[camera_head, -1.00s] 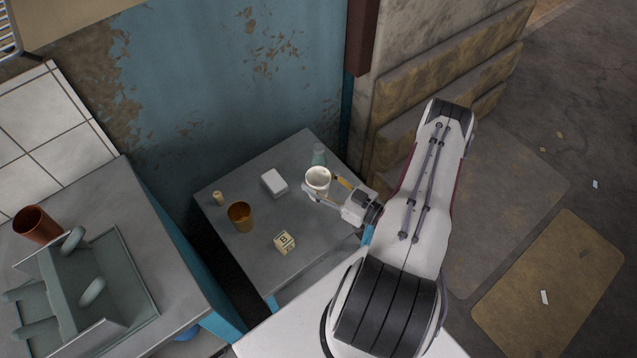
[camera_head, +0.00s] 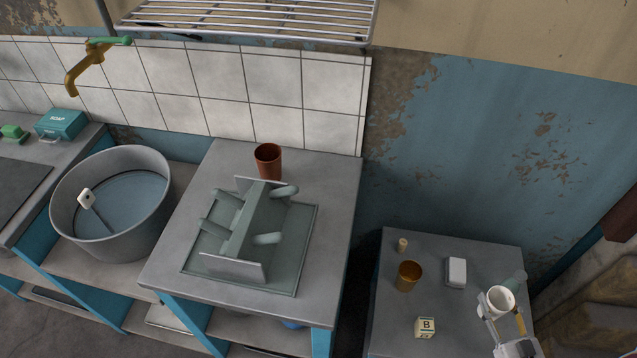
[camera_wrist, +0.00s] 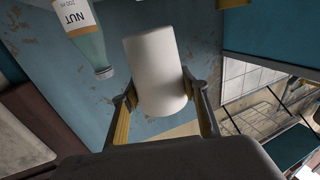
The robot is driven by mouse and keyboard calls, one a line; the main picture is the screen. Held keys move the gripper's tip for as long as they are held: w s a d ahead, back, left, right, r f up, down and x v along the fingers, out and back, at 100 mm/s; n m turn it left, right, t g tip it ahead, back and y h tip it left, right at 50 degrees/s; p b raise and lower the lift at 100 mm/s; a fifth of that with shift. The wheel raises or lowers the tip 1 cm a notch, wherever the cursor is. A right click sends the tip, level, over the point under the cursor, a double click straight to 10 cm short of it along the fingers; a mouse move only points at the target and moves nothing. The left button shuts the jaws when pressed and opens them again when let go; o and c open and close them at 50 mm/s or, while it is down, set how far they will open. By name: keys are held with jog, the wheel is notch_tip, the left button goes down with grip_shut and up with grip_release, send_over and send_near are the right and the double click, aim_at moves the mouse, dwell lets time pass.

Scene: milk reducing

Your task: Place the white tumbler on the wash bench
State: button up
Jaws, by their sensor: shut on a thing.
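The white tumbler (camera_head: 500,299) is in my gripper (camera_head: 503,322) at the lower right of the head view. In the wrist view the white tumbler (camera_wrist: 157,70) stands between the two fingers of my gripper (camera_wrist: 163,100), which are shut on its sides. Whether it is clear of the small grey table (camera_head: 398,330) under it, I cannot tell. The wash bench is not labelled; a grey bench (camera_head: 168,272) with a grey-green drying rack (camera_head: 255,235) in a tray stands at the centre, left of the small table.
A reddish-brown cup (camera_head: 268,162) stands behind the rack. The small table holds an amber cup (camera_head: 409,276), a white block (camera_head: 456,272), a letter cube (camera_head: 425,327) and a cork (camera_head: 402,245). A bottle (camera_wrist: 84,35) is beside the tumbler. A metal tub (camera_head: 112,205) is at left.

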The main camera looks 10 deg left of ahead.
jog(key=w+a+r+n+g+y, duration=0.2)
jog(key=w+a+r+n+y, duration=0.15)
jog(key=w+a+r, duration=0.5)
jog(key=w+a+r+n+g+y, duration=0.25)
jog(key=w+a+r+y, duration=0.2)
jog(key=w+a, duration=0.7)
jog(key=a+r+n+g+y, duration=0.1)
jog(key=a+r, duration=0.4)
jog(key=a, duration=0.5)
jog(key=a+r+n+g+y, duration=0.1)
jog(key=a+r+g, duration=0.1)
jog(key=a+r, duration=0.4)
jog(key=a+r+n+g+y, duration=0.1)
jog(key=a+r, duration=0.5)
jog(key=a, duration=0.9)
jog(key=shift+s+a+n+g, duration=0.2)
jog(key=shift+n+g, duration=0.3)
jog(key=shift+g, duration=0.35)
jog(key=shift+d, duration=0.1)
notch_tip(320, 180, down, 6)
jog(key=shift+f, duration=0.15)
jog(key=shift+f, duration=1.8)
